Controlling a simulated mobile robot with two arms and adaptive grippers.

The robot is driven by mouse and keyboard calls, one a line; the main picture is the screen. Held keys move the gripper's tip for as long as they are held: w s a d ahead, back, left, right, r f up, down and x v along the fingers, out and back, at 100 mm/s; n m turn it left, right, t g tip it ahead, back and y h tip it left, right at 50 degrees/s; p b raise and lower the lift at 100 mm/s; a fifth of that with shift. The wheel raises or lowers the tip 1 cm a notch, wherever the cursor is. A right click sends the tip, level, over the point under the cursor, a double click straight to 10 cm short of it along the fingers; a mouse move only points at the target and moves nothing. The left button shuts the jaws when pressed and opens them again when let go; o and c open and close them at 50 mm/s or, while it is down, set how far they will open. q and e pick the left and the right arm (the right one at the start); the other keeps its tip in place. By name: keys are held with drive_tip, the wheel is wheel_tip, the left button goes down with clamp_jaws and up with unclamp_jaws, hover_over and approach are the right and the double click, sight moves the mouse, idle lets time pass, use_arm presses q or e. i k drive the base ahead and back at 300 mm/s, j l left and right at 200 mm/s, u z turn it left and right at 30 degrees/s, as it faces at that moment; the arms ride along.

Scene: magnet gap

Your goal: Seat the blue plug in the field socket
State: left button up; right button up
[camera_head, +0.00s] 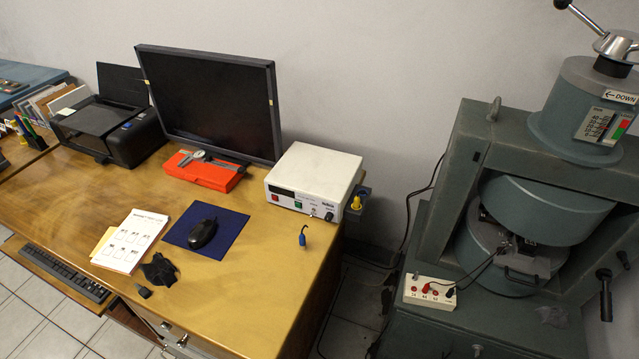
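The small blue plug (302,238) stands on the wooden desk near its right edge, in front of the white power supply (315,180). A short dark curved piece shows at its top. A white socket box (416,283) with red sockets sits on the green magnet's base at the right. A red plug and a black plug with dark leads are at this box. The labels are too small to read, so I cannot tell which socket is the field socket. Neither of my grippers is in view, and nothing is seen holding the blue plug.
A yellow part (357,202) sits beside the supply. The large green magnet (500,150) stands right of the desk, across a floor gap with cables. A mouse (203,232) on a blue mat, a booklet (130,240) and a dark crumpled item (160,270) occupy the left desk.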

sight(323, 181)
drive_tip(key=k+j+z, duration=0.1)
drive_tip(key=j+z, duration=0.2)
drive_tip(key=z, duration=0.15)
drive_tip(key=k+j+z, duration=0.15)
drive_tip(key=z, duration=0.3)
drive_tip(key=k+j+z, duration=0.25)
drive_tip(key=z, duration=0.2)
